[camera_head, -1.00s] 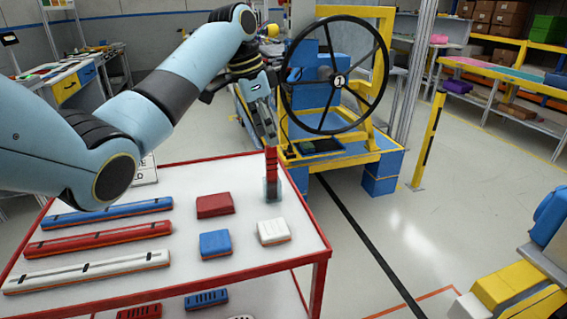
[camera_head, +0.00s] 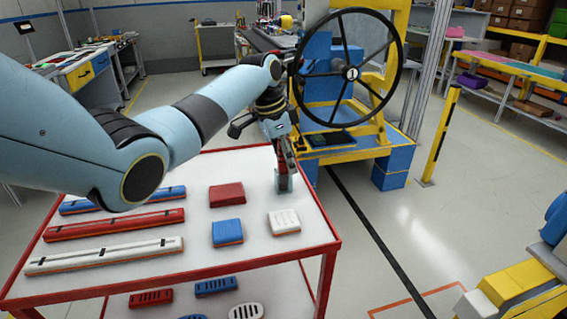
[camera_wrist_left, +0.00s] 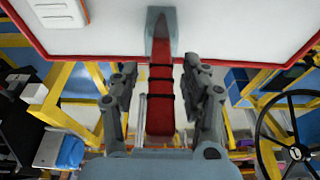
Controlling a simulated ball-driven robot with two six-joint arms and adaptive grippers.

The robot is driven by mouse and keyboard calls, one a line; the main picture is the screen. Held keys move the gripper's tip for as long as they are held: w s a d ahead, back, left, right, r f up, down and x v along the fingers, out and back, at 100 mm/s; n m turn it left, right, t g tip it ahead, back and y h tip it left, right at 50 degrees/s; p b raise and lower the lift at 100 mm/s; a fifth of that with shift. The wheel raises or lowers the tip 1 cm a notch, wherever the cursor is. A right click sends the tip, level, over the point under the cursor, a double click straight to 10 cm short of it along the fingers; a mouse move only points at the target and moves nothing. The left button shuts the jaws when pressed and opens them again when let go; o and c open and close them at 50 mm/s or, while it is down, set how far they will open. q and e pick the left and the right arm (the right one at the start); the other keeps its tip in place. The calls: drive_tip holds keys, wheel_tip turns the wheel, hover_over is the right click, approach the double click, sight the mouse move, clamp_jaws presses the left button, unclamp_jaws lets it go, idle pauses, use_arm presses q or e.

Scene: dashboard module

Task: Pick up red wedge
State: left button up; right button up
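The red wedge (camera_wrist_left: 161,85) is a long, tapered red piece with dark bands. It stands upright in a grey holder (camera_head: 284,186) near the table's far right edge. My left gripper (camera_wrist_left: 158,92) is open around it, one finger on each side, with gaps showing between the fingers and the wedge. In the head view the left gripper (camera_head: 282,152) is pointing down over the holder and hides most of the wedge.
The red-rimmed white table (camera_head: 255,235) also bears a red block (camera_head: 227,195), a blue block (camera_head: 227,233), a white block (camera_head: 284,222) and long blue, red and white bars (camera_head: 105,255). A steering wheel (camera_head: 352,73) on a blue and yellow stand is close behind the gripper.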

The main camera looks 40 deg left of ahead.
use_arm(q)
clamp_jaws()
